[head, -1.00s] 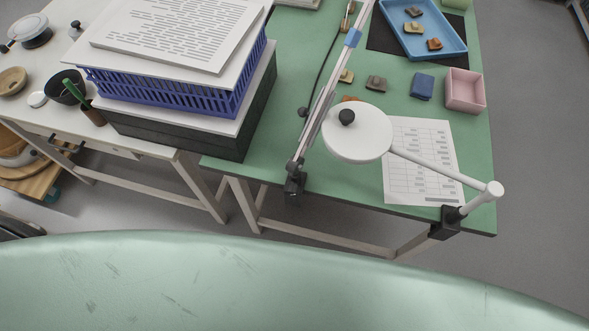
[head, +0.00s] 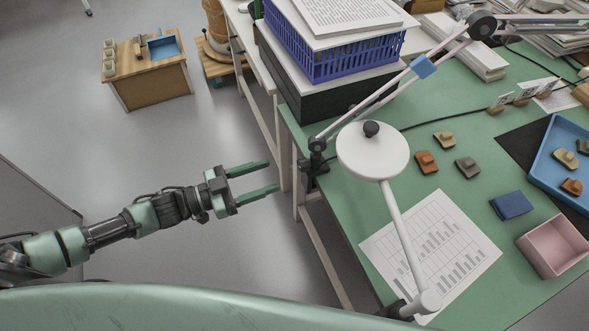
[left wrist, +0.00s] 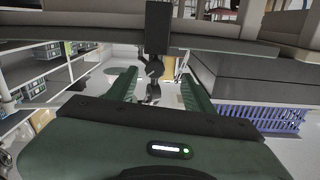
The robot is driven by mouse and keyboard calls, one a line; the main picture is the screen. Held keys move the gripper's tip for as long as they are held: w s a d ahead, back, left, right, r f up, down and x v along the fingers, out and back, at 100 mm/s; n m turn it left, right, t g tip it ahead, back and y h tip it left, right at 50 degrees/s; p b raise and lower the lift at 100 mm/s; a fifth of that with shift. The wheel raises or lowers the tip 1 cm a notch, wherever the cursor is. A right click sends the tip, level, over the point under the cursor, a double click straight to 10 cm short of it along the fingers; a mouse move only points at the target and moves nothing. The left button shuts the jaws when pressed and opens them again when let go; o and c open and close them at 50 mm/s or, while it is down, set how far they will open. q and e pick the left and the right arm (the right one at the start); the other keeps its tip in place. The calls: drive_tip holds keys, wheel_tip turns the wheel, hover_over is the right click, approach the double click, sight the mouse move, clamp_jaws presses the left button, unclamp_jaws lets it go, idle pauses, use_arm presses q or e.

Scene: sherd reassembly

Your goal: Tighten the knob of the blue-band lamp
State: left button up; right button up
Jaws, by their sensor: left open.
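The blue-band lamp has a grey jointed arm with a blue band (head: 423,66). Its dark clamp (head: 314,168) grips the green table's left edge. My left gripper (head: 272,175) is open and empty, off that edge, its fingers pointing at the clamp with a gap between. In the left wrist view, a black clamp part (left wrist: 157,28) and a thin dark piece below it show between the open fingers (left wrist: 159,76). I cannot clearly make out the clamp's knob. My right gripper is not in view.
A white lamp with a round head (head: 372,158) stands close by, its arm reaching the table's front edge. A blue crate (head: 335,55) on a black box (head: 315,100) stands behind the clamp. A printed sheet (head: 440,250) and pink box (head: 553,246) lie right.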

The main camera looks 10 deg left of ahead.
sight(304, 164)
use_arm(q)
drive_tip(key=x, duration=0.7)
drive_tip(key=shift+d+r+p, duration=0.4)
drive_tip(key=shift+d+r, duration=0.05)
drive_tip(key=shift+d, duration=0.1)
drive_tip(key=shift+s, duration=0.1)
